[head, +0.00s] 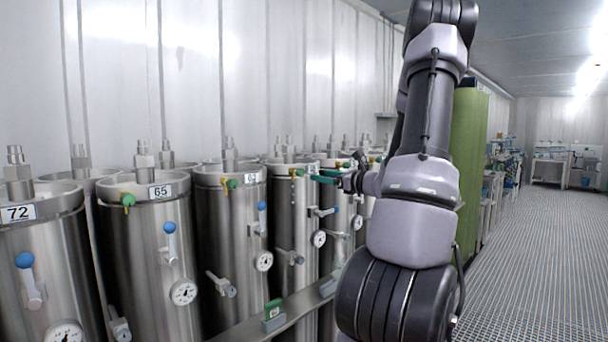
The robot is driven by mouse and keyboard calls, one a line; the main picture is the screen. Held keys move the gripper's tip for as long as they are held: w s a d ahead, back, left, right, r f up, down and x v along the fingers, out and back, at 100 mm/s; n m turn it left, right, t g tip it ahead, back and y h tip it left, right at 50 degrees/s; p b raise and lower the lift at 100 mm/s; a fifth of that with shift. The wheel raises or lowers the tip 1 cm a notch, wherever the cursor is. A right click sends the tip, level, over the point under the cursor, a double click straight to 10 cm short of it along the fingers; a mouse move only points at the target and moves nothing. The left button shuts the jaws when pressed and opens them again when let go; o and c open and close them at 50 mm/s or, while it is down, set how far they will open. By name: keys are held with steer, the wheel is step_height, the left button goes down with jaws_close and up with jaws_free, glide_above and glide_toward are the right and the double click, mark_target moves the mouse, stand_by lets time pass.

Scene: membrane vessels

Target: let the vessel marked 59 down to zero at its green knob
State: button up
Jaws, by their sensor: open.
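A row of steel vessels stands along the left wall, each with a number plate, a blue-handled valve and a gauge. My gripper (324,176) is open and reaches left from my arm towards the upper front of a vessel (297,220) in the middle of the row. A small green knob (298,172) on that vessel is just left of the fingertips; I cannot tell whether they touch it. I cannot read that vessel's plate, and no plate reading 59 is legible. A gauge (318,238) sits lower on its front; its needle is too small to read.
Nearer vessels are marked 72 (18,213) and 65 (160,191); another plate (252,179) is hard to read. A low rail (290,312) with a green-topped block (273,312) runs before the vessels. A green panel (467,165) stands behind my arm. The grated floor (540,270) is clear at right.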

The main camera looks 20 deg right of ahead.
mark_target(302, 172)
steer(key=x, duration=0.9)
steer(key=shift+a, duration=0.1)
jaws_close()
